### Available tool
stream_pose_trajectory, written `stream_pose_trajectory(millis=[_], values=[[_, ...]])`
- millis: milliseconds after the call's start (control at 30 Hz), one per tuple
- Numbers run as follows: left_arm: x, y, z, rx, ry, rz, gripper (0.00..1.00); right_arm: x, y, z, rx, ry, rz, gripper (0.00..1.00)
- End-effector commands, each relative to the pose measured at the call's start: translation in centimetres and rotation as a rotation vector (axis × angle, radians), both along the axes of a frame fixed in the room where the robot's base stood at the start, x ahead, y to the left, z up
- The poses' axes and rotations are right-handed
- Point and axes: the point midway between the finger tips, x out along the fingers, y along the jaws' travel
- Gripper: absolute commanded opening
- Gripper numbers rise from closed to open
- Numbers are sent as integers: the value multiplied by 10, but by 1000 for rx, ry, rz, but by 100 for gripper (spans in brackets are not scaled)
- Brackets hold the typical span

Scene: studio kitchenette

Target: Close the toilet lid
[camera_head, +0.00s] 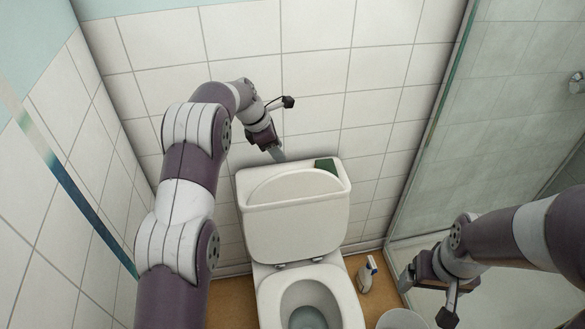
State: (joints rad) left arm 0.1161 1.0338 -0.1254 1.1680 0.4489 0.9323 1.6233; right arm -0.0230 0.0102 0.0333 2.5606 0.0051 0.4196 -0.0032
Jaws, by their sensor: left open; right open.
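The white toilet's bowl (309,314) is uncovered at the bottom centre, with water visible inside. Behind it, past two hinges, stands the white tank (295,238). A curved outline shows at the tank's top; I cannot clearly tell a raised lid from the tank there. My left gripper (278,154) is open and empty. It points down near the wall, by the tank's upper back edge; I cannot tell whether it touches. My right gripper (406,280) is open and empty, at lower right, to the right of the bowl.
A dark green item (326,165) is on the tank's back right corner. A spray bottle (367,275) stands on the brown floor right of the toilet. A white bin (401,320) is partly cut off below. Shower glass (480,130) is at right; tiled walls are behind and left.

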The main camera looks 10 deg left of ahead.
Motion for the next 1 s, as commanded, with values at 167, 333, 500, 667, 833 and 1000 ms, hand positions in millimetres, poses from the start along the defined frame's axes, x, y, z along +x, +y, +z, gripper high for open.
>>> stream_pose_trajectory(millis=[167, 333, 500, 667, 833, 1000], values=[[5, -10, -29, -2, 9, 4, 45, 0, 0, 9, 0, 0, 0, 87], [15, -25, -70, 0, 7, 3, 45, 0, 0, 18, 0, 0, 0, 87], [22, -35, -99, 1, 3, 1, 45, 0, 0, 23, 0, -1, 0, 87], [25, -39, -113, 0, 4, 2, 45, 0, 0, 25, 0, 0, 0, 87], [26, -40, -116, 0, 1, 3, 45, 0, 0, 24, 0, 0, 0, 87], [26, -40, -115, 0, 2, 2, 29, 0, 0, 24, 0, 0, 0, 87]])
